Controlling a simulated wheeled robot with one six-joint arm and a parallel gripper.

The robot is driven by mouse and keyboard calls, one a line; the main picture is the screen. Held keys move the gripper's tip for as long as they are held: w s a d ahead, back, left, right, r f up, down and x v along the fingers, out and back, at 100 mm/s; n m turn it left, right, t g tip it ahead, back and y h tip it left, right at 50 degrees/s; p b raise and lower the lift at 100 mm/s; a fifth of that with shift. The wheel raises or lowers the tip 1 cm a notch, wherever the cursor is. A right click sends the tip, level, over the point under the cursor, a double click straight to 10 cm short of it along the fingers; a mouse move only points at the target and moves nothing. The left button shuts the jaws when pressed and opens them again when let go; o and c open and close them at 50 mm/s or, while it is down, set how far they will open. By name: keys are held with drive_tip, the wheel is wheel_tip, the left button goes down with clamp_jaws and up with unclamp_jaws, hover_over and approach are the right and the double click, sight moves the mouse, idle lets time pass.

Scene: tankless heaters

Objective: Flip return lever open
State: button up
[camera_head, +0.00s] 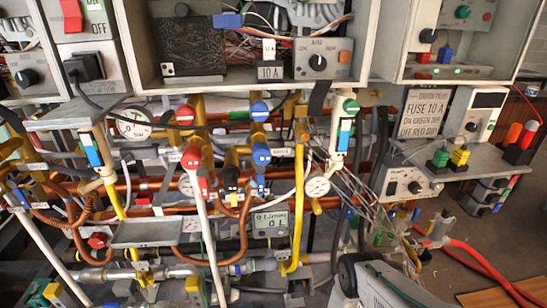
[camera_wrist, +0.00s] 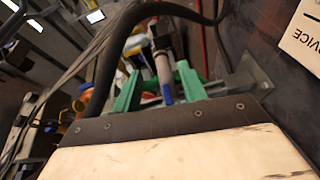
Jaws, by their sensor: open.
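No label that I can read marks the return lever, so I cannot tell which handle it is. In the head view, a blue-topped valve (camera_head: 261,155) stands in the middle of the pipework, beside a red-topped valve (camera_head: 191,158) with a long white handle. In the wrist view, my gripper (camera_wrist: 158,85) shows two green fingers spread apart. A grey rod with a blue end (camera_wrist: 167,92) appears between or just beyond them; I cannot tell whether they touch it. I cannot make out the gripper in the head view.
Open electrical boxes (camera_head: 255,92) hang above the pipes. Loose thin wires (camera_head: 365,185) crowd the right of the pipework. A dark hose (camera_wrist: 105,65) arches close to the fingers in the wrist view. Red hoses (camera_head: 480,265) run along the lower right.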

drive_tip(key=s+a+f+m+g+y, duration=0.1)
drive_tip(key=s+a+f+y, duration=0.1)
drive_tip(key=a+f+y, duration=0.45)
drive_tip(key=w+a+r+m+g+y, duration=0.2)
drive_tip(key=w+a+g+y, duration=0.1)
drive_tip(key=w+a+y, duration=0.15)
drive_tip(key=w+a+r+m+g+y, duration=0.1)
drive_tip(key=a+r+g+y, duration=0.3)
drive_tip(key=r, duration=1.1)
drive_tip(key=w+a+r+y, duration=0.15)
drive_tip(key=a+r, duration=0.45)
drive_tip(key=r, duration=0.9)
drive_tip(key=s+r+g, duration=0.1)
drive_tip(key=s+r, duration=0.5)
drive_tip(key=r, duration=0.7)
drive_tip(key=s+r+g, duration=0.2)
drive_tip(key=s+r, duration=0.4)
drive_tip(key=r, duration=0.7)
drive_tip(key=s+d+r+t, duration=0.2)
drive_tip(key=s+d+r, duration=0.1)
drive_tip(key=s+r, duration=0.8)
drive_tip(key=s+d+r+t+h, duration=0.1)
drive_tip(key=s+d+r+t, duration=0.1)
drive_tip(key=s+r, duration=1)
drive_tip(key=shift+s+d+r+m, duration=0.3)
drive_tip(key=shift+s+d+m, duration=0.1)
drive_tip(key=shift+s+d, duration=0.6)
